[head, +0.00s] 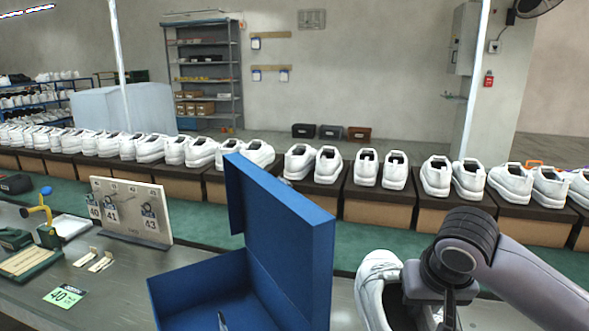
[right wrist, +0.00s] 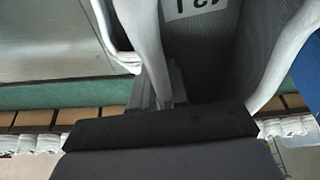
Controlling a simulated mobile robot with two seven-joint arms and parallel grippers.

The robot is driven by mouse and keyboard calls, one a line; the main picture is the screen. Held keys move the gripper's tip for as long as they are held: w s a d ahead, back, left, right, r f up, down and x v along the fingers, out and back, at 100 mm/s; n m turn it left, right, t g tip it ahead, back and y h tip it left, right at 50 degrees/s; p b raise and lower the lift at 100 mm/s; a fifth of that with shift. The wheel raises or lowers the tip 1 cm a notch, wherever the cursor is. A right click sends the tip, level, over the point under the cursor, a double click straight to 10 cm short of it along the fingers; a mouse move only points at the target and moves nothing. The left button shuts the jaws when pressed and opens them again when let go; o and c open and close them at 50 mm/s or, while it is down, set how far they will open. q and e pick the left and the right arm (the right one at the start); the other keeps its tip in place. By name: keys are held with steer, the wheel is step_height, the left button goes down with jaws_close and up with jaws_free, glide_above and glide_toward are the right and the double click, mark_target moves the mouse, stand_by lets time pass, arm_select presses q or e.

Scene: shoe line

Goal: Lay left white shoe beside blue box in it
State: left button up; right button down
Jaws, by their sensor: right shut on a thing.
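The blue box (head: 318,265) stands open on the bench in the head view, its lid raised upright along its right side. A white shoe (head: 374,283) is to the right of the box, at the bottom of the head view. My right gripper (head: 440,318) is shut on a white shoe's side wall. In the right wrist view the gripper (right wrist: 168,90) pinches the white wall (right wrist: 148,45), with the grey inside and a numbered label beside it. A second white edge (right wrist: 112,35) is close on the left; I cannot tell if it is another shoe. My left gripper is not in view.
A row of white shoes on brown boxes (head: 380,203) lies behind the green strip (head: 205,228). A stand with number tags (head: 130,210), a green 40 card (head: 65,295) and a yellow-handled tool (head: 40,212) are on the left of the bench. The raised lid separates box and shoe.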

steer(key=s+f+n+p, duration=0.1)
steer(key=s+f, duration=0.2)
steer(key=s, duration=0.4)
steer(key=shift+d+y, duration=0.2)
steer(key=shift+y, duration=0.1)
steer(key=shift+s, duration=0.1)
